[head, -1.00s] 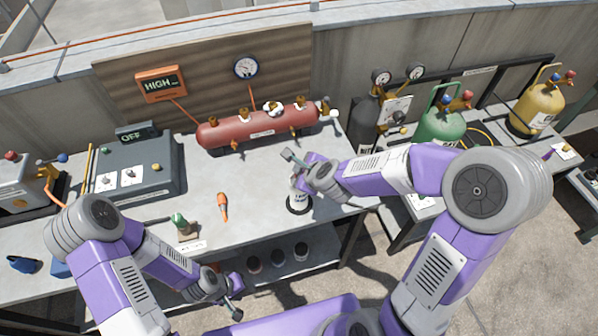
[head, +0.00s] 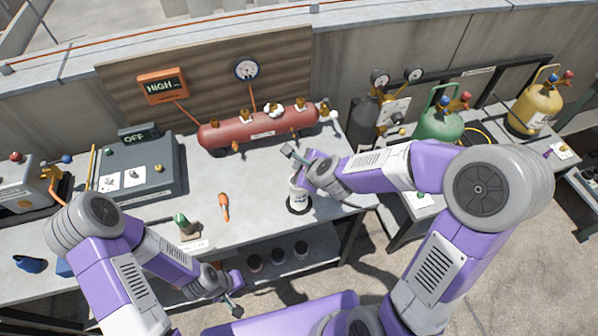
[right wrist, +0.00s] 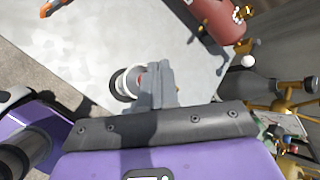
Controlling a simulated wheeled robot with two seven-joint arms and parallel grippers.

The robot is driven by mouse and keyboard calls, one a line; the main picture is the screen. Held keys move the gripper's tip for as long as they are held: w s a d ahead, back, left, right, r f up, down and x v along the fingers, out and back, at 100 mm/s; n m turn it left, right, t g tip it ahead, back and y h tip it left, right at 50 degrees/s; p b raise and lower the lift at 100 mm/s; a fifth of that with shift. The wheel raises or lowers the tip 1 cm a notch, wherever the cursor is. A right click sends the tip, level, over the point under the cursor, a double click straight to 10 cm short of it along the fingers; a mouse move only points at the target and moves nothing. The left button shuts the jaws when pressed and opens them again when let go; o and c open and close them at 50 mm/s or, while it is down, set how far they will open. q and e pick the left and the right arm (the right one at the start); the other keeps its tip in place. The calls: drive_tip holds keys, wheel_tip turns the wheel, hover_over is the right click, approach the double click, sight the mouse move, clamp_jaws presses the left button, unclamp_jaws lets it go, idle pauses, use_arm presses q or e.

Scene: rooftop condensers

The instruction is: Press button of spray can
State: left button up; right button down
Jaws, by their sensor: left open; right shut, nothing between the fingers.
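The spray can, a white can (head: 298,199) with a dark ring at its base, stands upright on the grey workbench. My right gripper (head: 289,151) is shut and empty, just above and behind the can in the head view, and its wrist hides part of the can's top. In the right wrist view the shut fingers (right wrist: 156,86) overlap the can (right wrist: 125,85), and a small red part shows beside them. Whether they touch the can I cannot tell. My left gripper (head: 236,293) is open and empty, low in front of the bench.
An orange screwdriver-like tool (head: 224,206) and a small green-topped item (head: 183,224) lie left of the can. A red tank (head: 258,128) stands behind, a grey control box (head: 136,170) at left. Several cans sit on the lower shelf (head: 320,262). Green cylinder (head: 440,122) at right.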

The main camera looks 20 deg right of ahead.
drive_tip(key=shift+r+p, duration=1.9)
drive_tip(key=shift+r, duration=0.5)
drive_tip(key=shift+f, duration=0.1)
